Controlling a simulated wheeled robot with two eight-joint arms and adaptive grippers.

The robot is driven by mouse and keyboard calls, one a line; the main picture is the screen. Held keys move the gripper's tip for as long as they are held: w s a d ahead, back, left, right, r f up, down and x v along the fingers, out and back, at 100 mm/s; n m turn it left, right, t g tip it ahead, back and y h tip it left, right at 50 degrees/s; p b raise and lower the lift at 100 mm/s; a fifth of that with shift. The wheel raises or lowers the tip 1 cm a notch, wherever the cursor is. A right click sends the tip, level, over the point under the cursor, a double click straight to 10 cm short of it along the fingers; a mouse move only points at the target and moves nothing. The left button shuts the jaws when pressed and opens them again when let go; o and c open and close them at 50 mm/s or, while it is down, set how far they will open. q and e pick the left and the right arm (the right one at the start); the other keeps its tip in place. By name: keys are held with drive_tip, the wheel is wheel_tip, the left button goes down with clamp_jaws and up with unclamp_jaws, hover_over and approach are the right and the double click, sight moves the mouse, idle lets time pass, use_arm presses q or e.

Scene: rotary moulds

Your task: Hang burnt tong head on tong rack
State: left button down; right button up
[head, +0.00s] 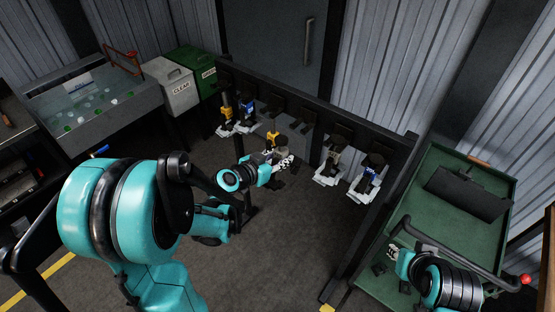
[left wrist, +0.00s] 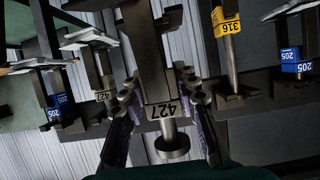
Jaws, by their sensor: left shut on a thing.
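My left gripper (head: 285,162) is in front of the middle of the tong rack (head: 340,112). In the left wrist view its two fingers (left wrist: 160,100) are shut on a dark tong head (left wrist: 155,60) with a grey band marked 427 and a round end below it. I cannot tell whether this head touches the rack. Other heads hang along the rack: a yellow-banded one (head: 227,106), a blue-banded one (head: 246,113), a grey-banded one (head: 332,160) and another blue-banded one (head: 372,175). A yellow band marked 316 (left wrist: 230,26) shows beside the held head. My right gripper (head: 393,254) is at lower right; its opening is unclear.
A green workbench (head: 465,160) with a dark panel stands at right. A water tank (head: 95,105) stands at left, beside a pale bin (head: 172,88) and a green bin (head: 190,68). A rack post (head: 365,235) rises between the left gripper and the workbench. Floor below the rack is clear.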

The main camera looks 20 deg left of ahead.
use_arm(q)
drive_tip(key=shift+w+d+f, duration=0.1)
drive_tip(key=shift+w+d, duration=0.15)
drive_tip(key=shift+w, duration=0.5)
drive_tip(key=shift+w+d+r, duration=0.1)
drive_tip(key=shift+w+d, duration=0.2)
drive_tip(key=shift+w, duration=0.4)
drive_tip(key=shift+w+d+f, duration=0.1)
drive_tip(key=shift+w+d, duration=0.15)
drive_tip(key=shift+w, duration=0.5)
drive_tip(key=w+d, duration=0.2)
drive_tip(key=w, duration=0.4)
drive_tip(key=shift+w+d+b, duration=0.15)
drive_tip(key=shift+w+b, duration=0.05)
drive_tip(key=shift+b, duration=0.15)
drive_tip(key=shift+f+b, duration=0.35)
drive_tip(key=shift+b, duration=0.1)
drive_tip(key=c, duration=1.1)
unclamp_jaws()
drive_tip(key=shift+o, duration=0.2)
